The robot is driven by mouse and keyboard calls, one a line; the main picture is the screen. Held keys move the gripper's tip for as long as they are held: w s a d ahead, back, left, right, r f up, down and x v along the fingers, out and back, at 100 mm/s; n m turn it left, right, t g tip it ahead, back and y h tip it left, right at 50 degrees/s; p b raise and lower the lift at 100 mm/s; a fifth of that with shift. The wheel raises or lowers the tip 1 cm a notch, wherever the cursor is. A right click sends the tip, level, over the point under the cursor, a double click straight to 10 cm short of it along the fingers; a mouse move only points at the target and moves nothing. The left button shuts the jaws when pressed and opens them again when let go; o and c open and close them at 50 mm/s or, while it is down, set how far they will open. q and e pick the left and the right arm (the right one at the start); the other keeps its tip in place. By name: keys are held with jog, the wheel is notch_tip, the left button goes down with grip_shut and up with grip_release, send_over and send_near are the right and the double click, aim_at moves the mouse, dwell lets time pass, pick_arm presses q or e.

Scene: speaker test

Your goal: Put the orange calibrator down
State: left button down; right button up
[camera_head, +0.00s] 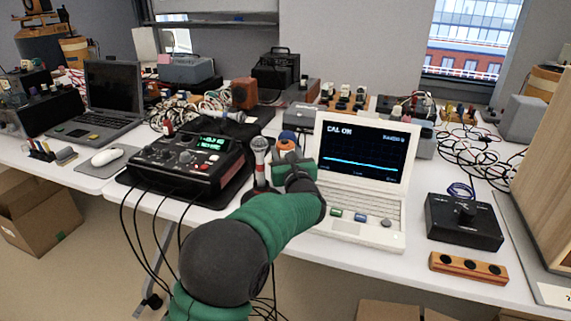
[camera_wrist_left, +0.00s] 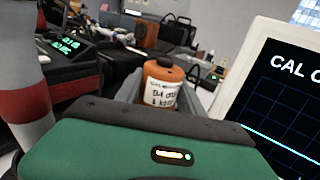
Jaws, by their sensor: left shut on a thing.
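The orange calibrator (camera_head: 286,139) shows just beyond my left gripper (camera_head: 290,156) in the head view, between a microphone and a white laptop-like analyzer. In the left wrist view the calibrator (camera_wrist_left: 163,78) is upright, with a white label, and sits between the grey fingers of the left gripper (camera_wrist_left: 160,92). The left gripper is shut on it. Its lower part is hidden by my gripper, so I cannot tell whether it touches the table. My right gripper is in neither view.
The microphone (camera_head: 260,160) stands close on the left, and the white analyzer (camera_head: 362,160), its screen reading CAL ON, close on the right. A black device with a green display (camera_head: 190,160) is further left. A black knob box (camera_head: 463,220) and wooden block (camera_head: 468,268) lie right.

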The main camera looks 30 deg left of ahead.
pick_arm(q)
notch_tip(320, 180, down, 3)
jog(key=shift+d+r+b, duration=0.1)
jog(key=shift+b, duration=0.4)
jog(key=c, duration=0.7)
grip_release()
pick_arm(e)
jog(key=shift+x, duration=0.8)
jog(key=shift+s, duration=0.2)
pick_arm(q)
jog(key=shift+r, duration=0.1)
jog(key=p+v, duration=0.2)
jog(key=v, duration=1)
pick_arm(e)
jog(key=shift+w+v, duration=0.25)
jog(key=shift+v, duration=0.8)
